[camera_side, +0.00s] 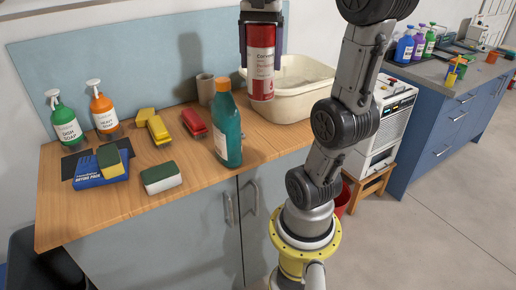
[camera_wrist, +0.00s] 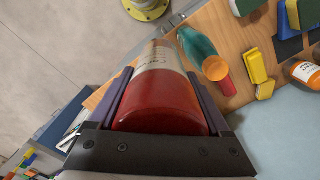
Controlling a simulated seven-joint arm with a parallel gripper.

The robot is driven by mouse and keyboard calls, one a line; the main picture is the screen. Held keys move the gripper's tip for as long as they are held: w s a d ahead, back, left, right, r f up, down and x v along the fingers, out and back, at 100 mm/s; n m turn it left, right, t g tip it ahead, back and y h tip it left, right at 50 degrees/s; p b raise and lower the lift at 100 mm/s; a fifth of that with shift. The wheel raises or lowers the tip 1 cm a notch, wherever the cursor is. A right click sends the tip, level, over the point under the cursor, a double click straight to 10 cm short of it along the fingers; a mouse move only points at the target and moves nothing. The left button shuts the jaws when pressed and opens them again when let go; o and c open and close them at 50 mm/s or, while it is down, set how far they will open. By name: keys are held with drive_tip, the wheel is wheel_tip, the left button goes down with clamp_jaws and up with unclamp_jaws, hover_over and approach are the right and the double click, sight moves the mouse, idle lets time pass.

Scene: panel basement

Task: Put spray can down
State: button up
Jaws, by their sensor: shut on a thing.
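A red spray can (camera_side: 261,62) with a pale label is held upright in my gripper (camera_side: 262,28), above the white basin (camera_side: 300,88) and the wooden counter (camera_side: 110,205) in the side view. In the wrist view the red can (camera_wrist: 160,98) fills the space between the two dark fingers of my gripper (camera_wrist: 162,95), which are shut on it. The can's upper end is hidden by the gripper in the side view. The can's bottom appears clear of the counter.
Sponges (camera_side: 161,177), a red stapler-like item (camera_side: 194,123), a brown cup (camera_side: 205,88) and two soap bottles (camera_side: 104,110) stand further left. The counter's front right strip is bare.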

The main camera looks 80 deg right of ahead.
sight(267, 99)
drive_tip(key=s+a+f, duration=0.4)
drive_tip(key=s+f, duration=0.2)
drive_tip(key=f, duration=0.2)
drive_tip(key=w+d+f, duration=0.1)
drive_tip(key=d, duration=0.1)
drive_tip(key=w+d+f, duration=0.1)
drive_tip(key=w+d, duration=0.1)
drive_tip(key=w+d+f, duration=0.1)
drive_tip(key=w+d, duration=0.1)
drive_tip(key=shift+d+f, duration=0.1)
drive_tip(key=shift+f, duration=0.3)
drive_tip(key=w+d+f, duration=0.3)
drive_tip(key=d+f, duration=0.1)
drive_tip(key=f, duration=0.5)
drive_tip(key=shift+w+d+f, duration=0.2)
drive_tip(key=shift+d, duration=0.2)
drive_tip(key=shift+f, duration=0.15)
drive_tip(key=o, duration=1.5)
drive_tip(key=shift+o, duration=0.2)
